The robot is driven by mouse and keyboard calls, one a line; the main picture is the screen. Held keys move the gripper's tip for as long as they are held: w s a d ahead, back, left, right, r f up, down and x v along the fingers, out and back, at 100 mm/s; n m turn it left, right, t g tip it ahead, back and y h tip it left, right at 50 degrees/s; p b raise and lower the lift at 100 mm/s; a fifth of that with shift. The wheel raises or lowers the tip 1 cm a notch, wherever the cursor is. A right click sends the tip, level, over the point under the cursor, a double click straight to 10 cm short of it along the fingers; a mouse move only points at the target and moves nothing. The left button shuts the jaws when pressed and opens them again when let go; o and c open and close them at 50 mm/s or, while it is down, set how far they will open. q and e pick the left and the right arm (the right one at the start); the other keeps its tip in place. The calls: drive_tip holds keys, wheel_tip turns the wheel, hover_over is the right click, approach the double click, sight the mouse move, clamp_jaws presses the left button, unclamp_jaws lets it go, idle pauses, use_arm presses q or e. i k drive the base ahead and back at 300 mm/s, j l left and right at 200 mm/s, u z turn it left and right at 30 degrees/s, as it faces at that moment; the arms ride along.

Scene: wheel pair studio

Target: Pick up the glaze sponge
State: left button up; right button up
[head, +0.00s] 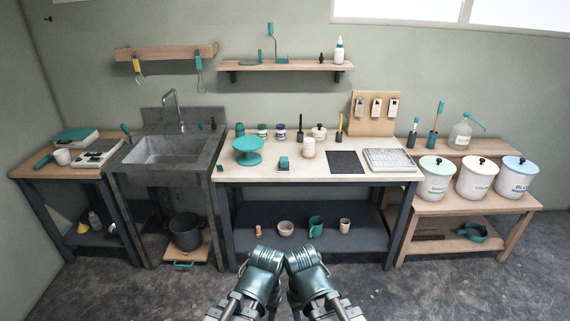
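I cannot pick out the glaze sponge with certainty. A small teal block with a pale lower part (284,163) lies on the worktable, right of the teal round stand (247,150), and may be it. A small yellow item (82,228) lies on the lower shelf at the left; it is too small to identify. My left gripper (266,257) and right gripper (302,257) are side by side at the bottom centre, in front of the worktable and apart from it. Their fingertips are too indistinct to show whether they are open. I see nothing held.
The worktable (222,173) also bears jars, a dark mat (345,162) and a grey tray (390,160). A sink (165,149) stands left of it. Lidded buckets (475,179) stand on a low bench at the right. The concrete floor in front is clear.

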sight(284, 160)
drive_tip(key=i+j+z, duration=0.3)
drive_tip(key=i+j, duration=0.4)
drive_tip(key=i, duration=0.45)
drive_tip(key=i+j+z, duration=0.3)
drive_tip(key=i+j, duration=0.7)
drive_tip(key=i, duration=0.1)
